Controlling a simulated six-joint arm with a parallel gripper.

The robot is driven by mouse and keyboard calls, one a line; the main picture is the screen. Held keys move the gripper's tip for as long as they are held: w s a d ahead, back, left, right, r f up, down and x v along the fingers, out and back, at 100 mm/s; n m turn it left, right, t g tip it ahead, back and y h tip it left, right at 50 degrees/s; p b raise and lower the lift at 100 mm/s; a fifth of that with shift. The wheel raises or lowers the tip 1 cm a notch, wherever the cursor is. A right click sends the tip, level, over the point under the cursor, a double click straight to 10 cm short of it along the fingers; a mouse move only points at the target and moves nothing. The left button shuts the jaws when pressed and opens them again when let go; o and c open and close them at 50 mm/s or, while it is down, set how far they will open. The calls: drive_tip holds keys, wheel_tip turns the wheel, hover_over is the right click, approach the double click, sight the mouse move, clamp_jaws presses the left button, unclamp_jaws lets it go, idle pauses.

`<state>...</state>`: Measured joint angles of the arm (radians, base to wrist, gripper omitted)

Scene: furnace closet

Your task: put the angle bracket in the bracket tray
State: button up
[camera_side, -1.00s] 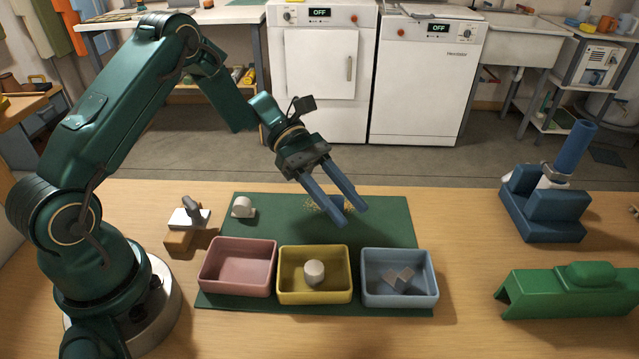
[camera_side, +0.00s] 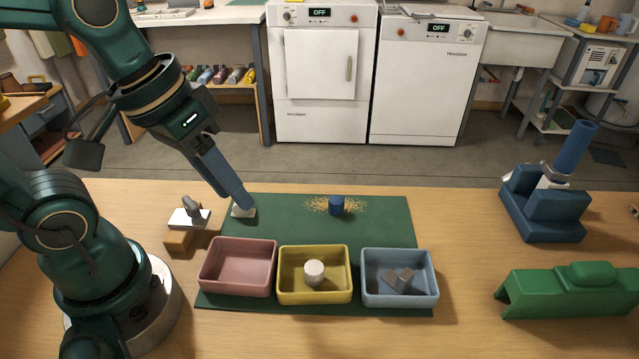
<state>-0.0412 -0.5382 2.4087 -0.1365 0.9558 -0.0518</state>
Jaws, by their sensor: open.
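A small pale piece (camera_side: 243,212) with a flat foot stands at the back left of the green mat; my gripper hides most of its upper part. My gripper (camera_side: 244,203) is open, pointing down right, with its fingers at this piece; I cannot tell whether they touch it. Grey angled metal (camera_side: 401,283), shaped like an angle bracket, lies in the blue tray (camera_side: 370,292). The yellow tray (camera_side: 290,292) holds a white rounded piece (camera_side: 314,272). The pink tray (camera_side: 236,281) is empty. No label shows which is the bracket tray.
A blue cylinder (camera_side: 337,205) stands among tan crumbs at the back of the green mat (camera_side: 290,220). A wooden block with a white plate (camera_side: 181,239) stands left of the mat. A blue fixture (camera_side: 545,208) and a green cover (camera_side: 570,292) stand at right.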

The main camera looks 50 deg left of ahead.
drive_tip(key=shift+s+a+r+m+t+y, duration=0.2)
drive_tip(key=shift+a+m+t+y, duration=0.1)
drive_tip(key=shift+a+m+t, duration=0.2)
drive_tip(key=shift+s+a+r+m+t+y, duration=0.2)
drive_tip(key=shift+a+m+t+y, duration=0.1)
drive_tip(key=shift+a+m+t, duration=0.15)
